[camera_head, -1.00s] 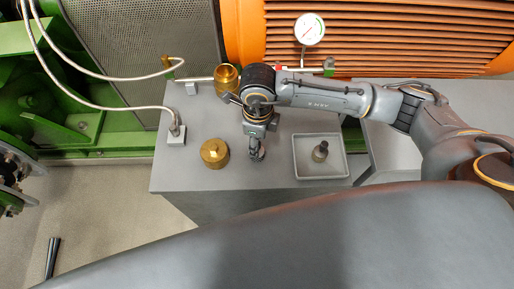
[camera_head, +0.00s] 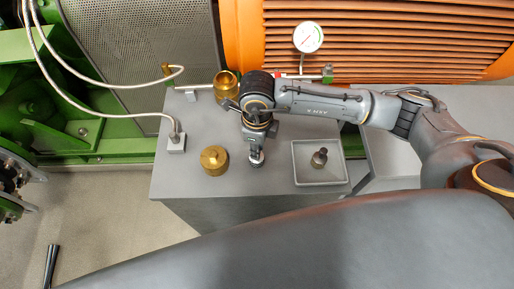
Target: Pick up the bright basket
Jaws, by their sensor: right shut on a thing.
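My right gripper (camera_head: 256,154) points down over the grey bench top, between the brass cap and the grey tray. It is shut on a small bright, silvery piece (camera_head: 257,162), which looks like the bright basket. The fingers cover much of it, and I cannot tell whether it touches the bench. A darker basket-like piece (camera_head: 319,158) stands in the grey tray (camera_head: 344,179). My left gripper is not in view.
A brass cap (camera_head: 213,160) sits on the bench (camera_head: 180,183) left of the gripper. A brass housing (camera_head: 226,83) is behind, on a pipe line with a gauge (camera_head: 308,37). A hose ends in a grey block (camera_head: 176,143). The bench's front left is clear.

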